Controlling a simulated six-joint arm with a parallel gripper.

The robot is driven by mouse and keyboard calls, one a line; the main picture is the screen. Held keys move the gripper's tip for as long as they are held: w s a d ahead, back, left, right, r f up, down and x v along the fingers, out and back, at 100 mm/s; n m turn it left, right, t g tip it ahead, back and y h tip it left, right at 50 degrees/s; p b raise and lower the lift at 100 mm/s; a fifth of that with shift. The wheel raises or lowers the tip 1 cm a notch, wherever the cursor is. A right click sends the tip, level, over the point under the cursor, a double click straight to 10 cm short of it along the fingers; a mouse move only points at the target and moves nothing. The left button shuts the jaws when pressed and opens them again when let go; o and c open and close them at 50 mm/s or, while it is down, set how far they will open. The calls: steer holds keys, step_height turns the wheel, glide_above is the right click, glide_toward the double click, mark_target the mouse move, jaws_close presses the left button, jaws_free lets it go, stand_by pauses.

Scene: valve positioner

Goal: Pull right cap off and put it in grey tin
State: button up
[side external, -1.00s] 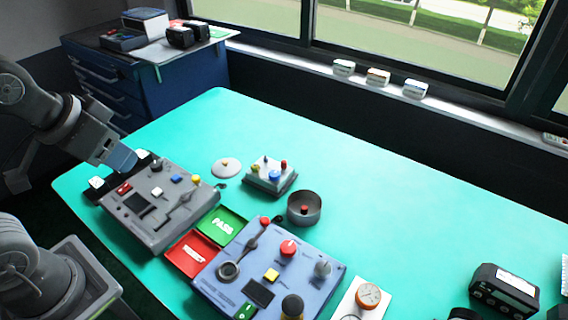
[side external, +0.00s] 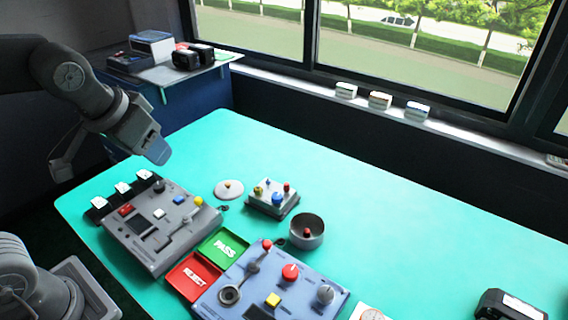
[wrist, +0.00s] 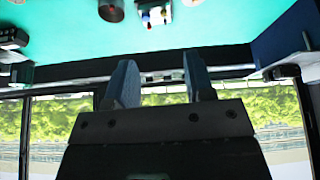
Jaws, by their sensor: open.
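A small pale block (side external: 265,206) stands mid-table with yellow, blue and red caps on top; its red cap (side external: 286,187) is the rightmost in the side view. The block also shows at the top edge of the wrist view (wrist: 153,14). The round grey tin (side external: 307,243) stands just right of the block, open at the top, with a small red-topped piece inside. The tin is partly cut off in the wrist view (wrist: 111,13). My gripper (side external: 157,153) is raised above the far left table edge, left of block and tin. Its fingers (wrist: 160,82) are apart, with nothing between them.
A grey panel (side external: 160,222) with knobs lies below my gripper, beside a black strip with white tags. Green PASS (side external: 223,248) and red REJECT (side external: 194,277) trays lie between it and a blue panel (side external: 250,300). A round lid (side external: 229,190) lies behind. The table's back is clear.

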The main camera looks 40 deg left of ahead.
steer(key=w+d+f+n, duration=0.1)
steer(key=w+d+n, duration=0.1)
steer(key=w, duration=0.9)
steer(key=n+g+y, duration=0.1)
steer(key=n+y, duration=0.1)
glide_toward(287, 183)
steer(key=x, duration=0.9)
steer(key=shift+f, duration=0.1)
steer(key=shift+c, duration=0.5)
jaws_close()
